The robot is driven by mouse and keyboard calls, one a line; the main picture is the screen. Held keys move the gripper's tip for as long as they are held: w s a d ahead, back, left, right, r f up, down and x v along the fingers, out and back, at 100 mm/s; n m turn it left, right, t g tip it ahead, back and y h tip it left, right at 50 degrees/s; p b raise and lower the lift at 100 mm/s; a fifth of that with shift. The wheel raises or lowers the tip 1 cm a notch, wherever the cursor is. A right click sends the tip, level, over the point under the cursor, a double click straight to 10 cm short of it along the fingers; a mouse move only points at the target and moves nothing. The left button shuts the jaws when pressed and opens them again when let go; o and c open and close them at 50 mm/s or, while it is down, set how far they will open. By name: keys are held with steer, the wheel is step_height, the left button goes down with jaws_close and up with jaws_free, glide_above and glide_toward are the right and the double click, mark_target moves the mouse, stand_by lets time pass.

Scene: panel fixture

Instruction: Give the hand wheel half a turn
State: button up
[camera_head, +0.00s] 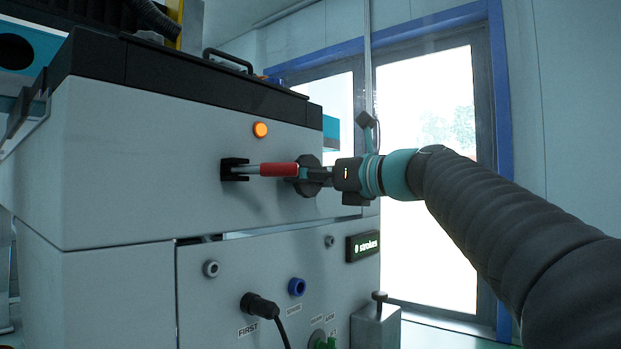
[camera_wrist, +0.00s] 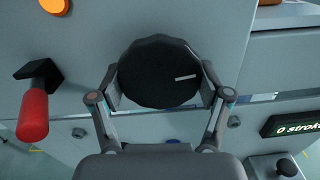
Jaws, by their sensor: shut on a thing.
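The hand wheel (camera_wrist: 158,65) is a black, many-sided round knob on the grey panel face. A short white mark lies on its right half, pointing roughly right. In the head view the hand wheel (camera_head: 305,186) shows side-on, partly hidden behind the red handle and my gripper. My gripper (camera_head: 325,175) reaches it from the right. In the wrist view my gripper (camera_wrist: 160,90) has one finger on each side of the wheel's rim and is shut on it.
A lever with a red handle (camera_head: 279,169) sticks out just left of the wheel; it also shows in the wrist view (camera_wrist: 34,115). An orange lamp (camera_head: 260,130) is lit above. A display (camera_head: 363,246) reading "0 strokes" sits below right. Sockets and a plugged black cable (camera_head: 260,306) are lower down.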

steer(key=n, duration=0.4)
steer(key=n+b, duration=0.1)
steer(key=n, duration=0.3)
steer(key=shift+n, duration=0.4)
steer(key=n+b, duration=0.1)
steer(key=n, duration=0.2)
steer(key=shift+w+n, duration=0.1)
steer(key=shift+n, duration=0.2)
steer(key=n+b, duration=0.1)
steer(key=n, duration=0.3)
steer(key=shift+d+n+b, duration=0.1)
steer(key=shift+n+b, duration=0.2)
steer(key=shift+b, duration=0.05)
steer(key=n+b, duration=0.1)
steer(key=n, duration=0.3)
steer(key=shift+r+n+b, duration=0.1)
steer(key=shift+n+b, duration=0.2)
steer(key=n+b, duration=0.1)
steer(key=n, duration=0.3)
steer(key=shift+b, duration=0.3)
steer(key=n+b, duration=0.1)
steer(key=n, duration=0.4)
steer(key=shift+r+n+b, duration=0.1)
steer(key=shift+n+b, duration=0.55)
steer(key=shift+n, duration=1.15)
